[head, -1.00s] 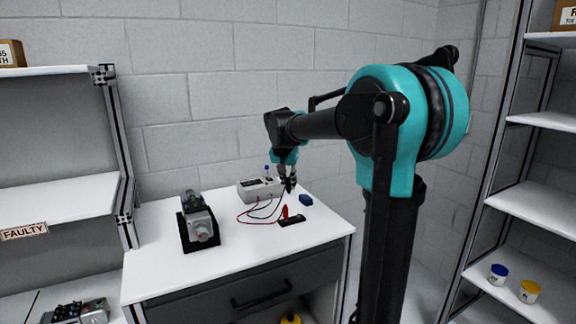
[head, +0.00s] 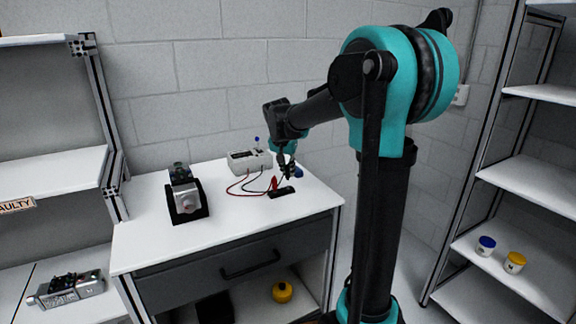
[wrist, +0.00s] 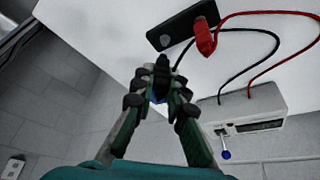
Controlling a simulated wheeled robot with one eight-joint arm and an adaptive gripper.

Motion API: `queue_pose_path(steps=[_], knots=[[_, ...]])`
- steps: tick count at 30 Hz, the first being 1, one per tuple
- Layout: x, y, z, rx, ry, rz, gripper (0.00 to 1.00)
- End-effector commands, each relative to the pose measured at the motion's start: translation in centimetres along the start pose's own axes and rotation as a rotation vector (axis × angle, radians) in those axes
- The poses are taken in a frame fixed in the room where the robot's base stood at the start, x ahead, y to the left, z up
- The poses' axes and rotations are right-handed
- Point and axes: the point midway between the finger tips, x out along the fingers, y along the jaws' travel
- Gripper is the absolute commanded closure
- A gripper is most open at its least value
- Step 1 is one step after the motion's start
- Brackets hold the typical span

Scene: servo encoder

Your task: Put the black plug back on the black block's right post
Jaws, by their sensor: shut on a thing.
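The black block (head: 282,193) lies on the white table, with a red plug (head: 274,183) standing on it. In the wrist view the block (wrist: 183,24) is at the top, the red plug (wrist: 204,38) sits toward its right end, and a pale round spot (wrist: 165,41) shows at its left end. My gripper (head: 288,174) is above and beside the block in the head view. In the wrist view my gripper (wrist: 160,88) is shut on the black plug (wrist: 162,66), whose tip points toward the block and appears apart from it. The fingers partly hide the plug.
A grey meter box (head: 248,161) with red and black cables stands behind the block. A grey device on a black stand (head: 187,204) is at the table's left. The table front is clear.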

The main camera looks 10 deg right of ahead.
Motion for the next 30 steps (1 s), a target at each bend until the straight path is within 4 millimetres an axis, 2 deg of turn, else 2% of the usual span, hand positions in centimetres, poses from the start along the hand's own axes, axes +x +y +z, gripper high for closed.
queue_pose_path(steps=[15,30], knots=[[2.6,0.0,1.1,0.000,0.000,0.000,1.00],[2.9,0.0,1.2,0.000,0.000,0.000,1.00]])
